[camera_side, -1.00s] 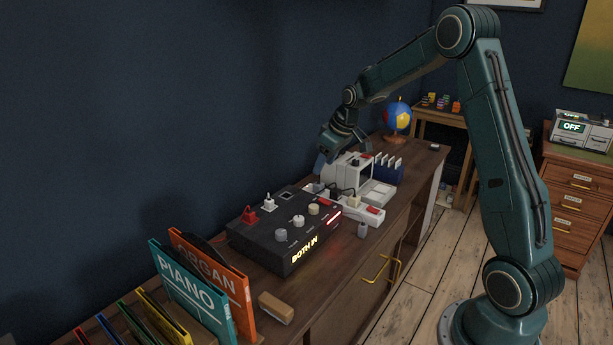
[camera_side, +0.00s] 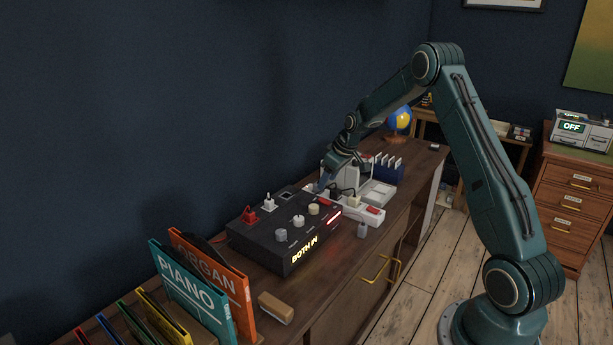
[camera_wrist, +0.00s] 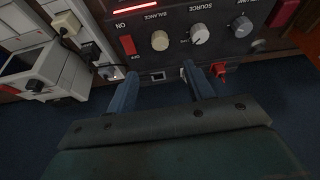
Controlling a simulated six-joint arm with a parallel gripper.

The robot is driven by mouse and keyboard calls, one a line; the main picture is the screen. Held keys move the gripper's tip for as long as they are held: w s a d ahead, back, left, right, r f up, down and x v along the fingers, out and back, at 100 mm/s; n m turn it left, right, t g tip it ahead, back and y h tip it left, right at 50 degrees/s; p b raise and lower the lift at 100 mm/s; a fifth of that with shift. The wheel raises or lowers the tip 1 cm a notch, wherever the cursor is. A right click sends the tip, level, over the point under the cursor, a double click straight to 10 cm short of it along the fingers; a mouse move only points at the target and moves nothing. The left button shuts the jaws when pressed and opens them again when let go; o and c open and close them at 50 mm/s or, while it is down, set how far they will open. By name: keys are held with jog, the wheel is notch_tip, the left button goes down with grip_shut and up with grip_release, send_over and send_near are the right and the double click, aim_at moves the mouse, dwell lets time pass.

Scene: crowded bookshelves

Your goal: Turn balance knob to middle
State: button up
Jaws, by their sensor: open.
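The balance knob is a round cream knob (camera_side: 313,209) on the top of a black mixer box (camera_side: 262,247). In the wrist view the cream knob (camera_wrist: 160,40) sits under the printed word BALANCE, which appears upside down; I cannot clearly tell where it points. My gripper (camera_side: 324,186) is low behind the right end of the box, near the knob but apart from it. In the wrist view my open, empty fingers (camera_wrist: 160,73) straddle the knob's column, short of it.
Beside it are the white source knob (camera_wrist: 200,34) and grey volume knob (camera_wrist: 242,27). A red switch (camera_wrist: 128,45) is close by. A white power strip with plugs (camera_side: 358,207) stands right of the box. Record sleeves (camera_side: 190,290) stand at the left.

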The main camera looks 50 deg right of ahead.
aim_at(314, 206)
jog(key=x, duration=1.2)
jog(key=shift+a+f, duration=0.1)
jog(key=c, duration=1)
jog(key=shift+m, duration=0.4)
jog(key=m+h, duration=0.1)
jog(key=m, duration=0.3)
jog(key=shift+a+g+h, duration=0.15)
jog(key=shift+g+h, duration=0.15)
jog(key=shift+h, duration=0.1)
jog(key=m+h, duration=0.1)
jog(key=m, duration=0.3)
jog(key=shift+a+g, duration=0.1)
jog(key=shift+g, duration=0.3)
jog(key=shift+m+h, duration=0.3)
jog(key=shift+m, duration=0.1)
